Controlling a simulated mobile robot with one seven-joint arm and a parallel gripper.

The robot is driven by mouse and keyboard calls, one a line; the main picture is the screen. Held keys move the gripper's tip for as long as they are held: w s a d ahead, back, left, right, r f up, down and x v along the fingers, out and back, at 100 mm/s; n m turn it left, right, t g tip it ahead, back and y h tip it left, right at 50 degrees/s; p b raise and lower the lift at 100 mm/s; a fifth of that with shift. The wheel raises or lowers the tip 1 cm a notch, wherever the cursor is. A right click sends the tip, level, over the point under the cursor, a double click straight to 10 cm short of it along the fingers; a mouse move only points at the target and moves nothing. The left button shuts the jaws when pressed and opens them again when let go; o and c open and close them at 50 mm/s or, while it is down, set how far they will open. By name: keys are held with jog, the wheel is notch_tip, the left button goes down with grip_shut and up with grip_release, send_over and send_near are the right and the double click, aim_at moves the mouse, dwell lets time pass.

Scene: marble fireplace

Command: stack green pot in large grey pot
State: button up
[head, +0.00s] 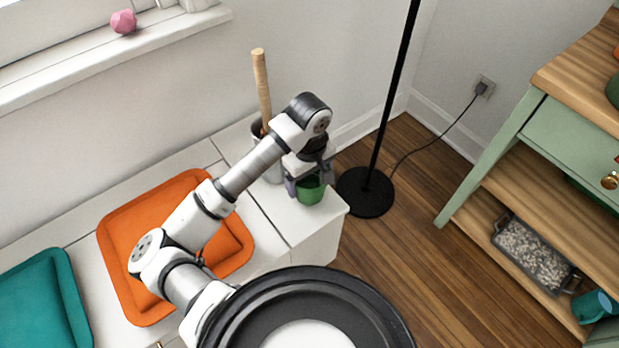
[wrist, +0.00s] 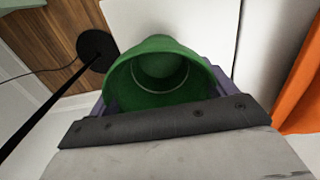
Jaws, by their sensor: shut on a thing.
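The green pot (head: 310,193) is between the fingers of my gripper (head: 307,184), which is shut on it at the right end of the white bench. In the wrist view the green pot (wrist: 160,80) opens toward the camera, looks empty, and has a purple-grey finger on each side. I cannot tell whether its base touches the bench. The grey pot is not visible in the wrist view.
The white bench (head: 330,208) ends just right of the green pot. A black floor lamp (head: 365,193) stands beyond that end. An orange cushion (head: 127,231) and a teal cushion (head: 40,300) lie left on the bench. A green shelf unit (head: 570,130) stands at right.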

jog(key=shift+f, duration=0.3)
jog(key=o, duration=0.9)
jog(key=shift+r, duration=0.1)
